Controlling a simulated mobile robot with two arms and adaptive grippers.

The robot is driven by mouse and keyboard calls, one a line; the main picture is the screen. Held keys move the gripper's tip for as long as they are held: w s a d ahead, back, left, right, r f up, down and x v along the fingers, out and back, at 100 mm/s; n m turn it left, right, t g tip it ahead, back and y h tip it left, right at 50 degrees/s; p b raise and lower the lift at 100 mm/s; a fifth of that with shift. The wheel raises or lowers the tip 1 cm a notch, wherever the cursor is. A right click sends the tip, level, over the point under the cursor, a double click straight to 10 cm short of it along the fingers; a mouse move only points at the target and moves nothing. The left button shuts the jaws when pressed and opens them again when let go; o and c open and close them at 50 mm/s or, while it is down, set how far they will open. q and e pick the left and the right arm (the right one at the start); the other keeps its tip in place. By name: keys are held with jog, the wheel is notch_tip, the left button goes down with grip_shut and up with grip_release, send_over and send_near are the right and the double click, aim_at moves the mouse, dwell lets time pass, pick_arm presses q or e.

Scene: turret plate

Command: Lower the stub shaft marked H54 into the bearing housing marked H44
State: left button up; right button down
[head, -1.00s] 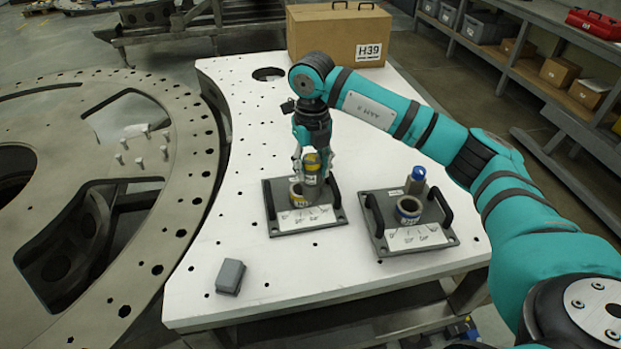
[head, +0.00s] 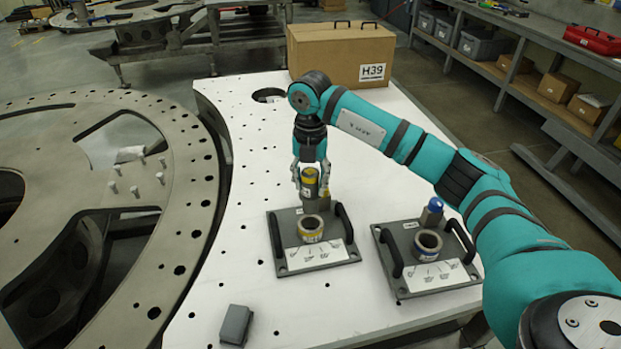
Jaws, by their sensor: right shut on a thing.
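My right gripper (head: 311,182) points down and is shut on a grey stub shaft with a yellow band (head: 311,190). The shaft is upright, just behind a yellow-banded bearing housing (head: 311,229) on the left grey plate (head: 288,262). I cannot tell whether its lower end touches the plate. The housing's bore is open and empty. A second housing with a blue band (head: 428,245) is on the right plate (head: 408,284), with a blue-topped shaft (head: 433,211) upright behind it. The marks H54 and H44 are not readable. My left gripper is not in view.
Both plates have dark side handles and lie on a white table (head: 225,215) with holes. A small grey block (head: 235,324) lies at the front left. A brown box marked H39 (head: 335,55) is at the back. A large metal ring (head: 185,200) borders the left.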

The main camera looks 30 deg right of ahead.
aim_at(311, 210)
jog(key=shift+f+b, duration=0.35)
jog(key=shift+f, duration=0.45)
jog(key=shift+f+b, duration=0.75)
jog(key=shift+f, duration=0.25)
pick_arm(q)
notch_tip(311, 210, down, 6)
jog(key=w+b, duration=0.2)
jog(key=b, duration=0.2)
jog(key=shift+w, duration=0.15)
pick_arm(e)
jog(key=shift+f, duration=2.85)
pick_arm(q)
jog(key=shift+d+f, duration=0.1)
pick_arm(e)
jog(key=c, duration=0.8)
grip_release()
jog(key=shift+c, duration=0.2)
jog(key=shift+o, duration=0.5)
jog(key=shift+s, duration=0.1)
jog(key=shift+f, duration=0.1)
